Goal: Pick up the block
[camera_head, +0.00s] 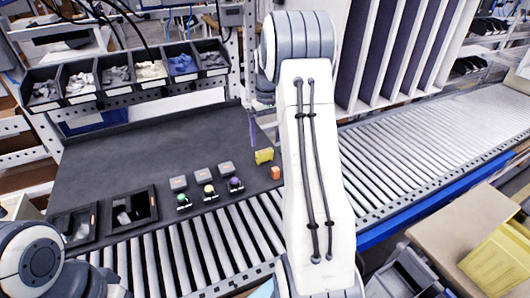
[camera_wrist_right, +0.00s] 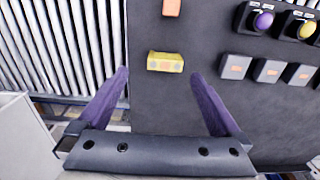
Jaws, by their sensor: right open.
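A yellow block (camera_head: 264,155) lies on the dark work mat (camera_head: 150,150), just left of my right arm in the head view. In the right wrist view the yellow block (camera_wrist_right: 165,62) sits ahead of and between the purple fingers. A smaller orange block (camera_head: 276,173) lies near it, and it also shows at the top edge of the wrist view (camera_wrist_right: 172,7). My right gripper (camera_wrist_right: 160,76) is open, with nothing held between its fingers. In the head view only a purple finger of the right gripper (camera_head: 253,128) shows beside the arm. My left gripper is out of view.
Several grey boxes with coloured buttons (camera_head: 204,175) stand left of the blocks. Two black trays (camera_head: 132,207) lie at the mat's left front. Parts bins (camera_head: 120,75) line the back. A roller conveyor (camera_head: 440,140) runs along the front and right. The mat's middle is clear.

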